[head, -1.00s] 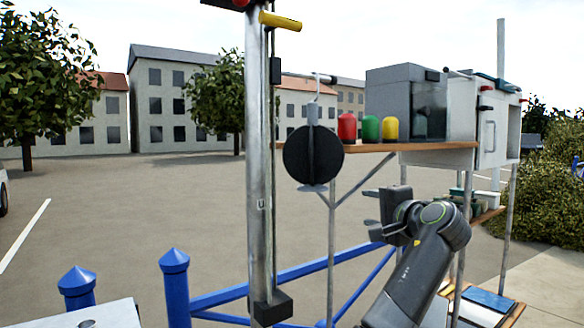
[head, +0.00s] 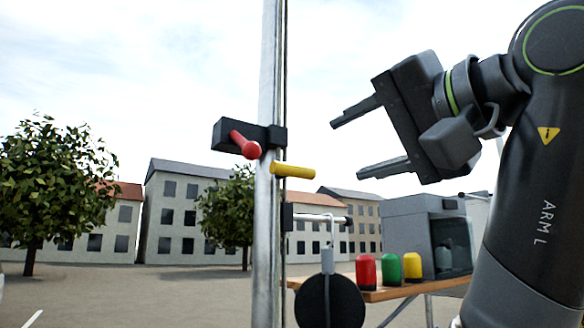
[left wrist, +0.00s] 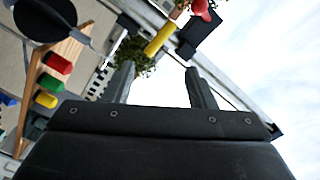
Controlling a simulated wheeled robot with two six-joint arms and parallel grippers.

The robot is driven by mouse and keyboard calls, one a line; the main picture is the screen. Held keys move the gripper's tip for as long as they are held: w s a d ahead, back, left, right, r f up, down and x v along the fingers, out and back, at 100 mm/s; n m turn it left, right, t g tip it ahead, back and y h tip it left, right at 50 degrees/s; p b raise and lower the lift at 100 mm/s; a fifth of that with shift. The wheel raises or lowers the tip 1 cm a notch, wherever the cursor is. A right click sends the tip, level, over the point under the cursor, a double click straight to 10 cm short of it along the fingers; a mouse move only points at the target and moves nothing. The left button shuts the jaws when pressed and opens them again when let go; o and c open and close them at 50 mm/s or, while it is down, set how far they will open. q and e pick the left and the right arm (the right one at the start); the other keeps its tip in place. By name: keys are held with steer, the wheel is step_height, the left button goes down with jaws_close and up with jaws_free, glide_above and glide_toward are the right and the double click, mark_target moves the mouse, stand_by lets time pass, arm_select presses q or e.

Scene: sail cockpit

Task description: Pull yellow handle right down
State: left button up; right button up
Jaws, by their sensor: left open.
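The yellow handle (head: 292,170) sticks out to the right from the upright metal pole (head: 268,225) in the head view, just below a red handle (head: 246,145) on a black block. My left gripper (head: 346,145) is open and empty, to the right of the yellow handle and apart from it, its fingers pointing left. In the left wrist view the yellow handle (left wrist: 161,39) shows beyond and between the open fingers (left wrist: 160,85), with the red handle (left wrist: 203,10) at the top edge. My right gripper is not in view.
Below the yellow handle hangs a black disc (head: 330,302). A wooden shelf (head: 400,292) at lower right bears red (head: 366,271), green (head: 391,268) and yellow (head: 413,264) domed pieces and a grey box (head: 405,235). The space between gripper and pole looks clear.

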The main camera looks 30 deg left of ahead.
mark_target(297, 170)
arm_select(q)
steer(key=p+x, duration=0.6)
steer(key=x, duration=0.8)
steer(key=shift+w+a+r, duration=0.1)
steer(key=shift+w+a, duration=0.05)
steer(key=shift+a, duration=0.2)
steer(key=shift+w+a, duration=0.15)
steer(key=shift+a, duration=0.15)
steer(key=shift+c, duration=0.2)
steer(key=shift+d, duration=0.1)
jaws_close()
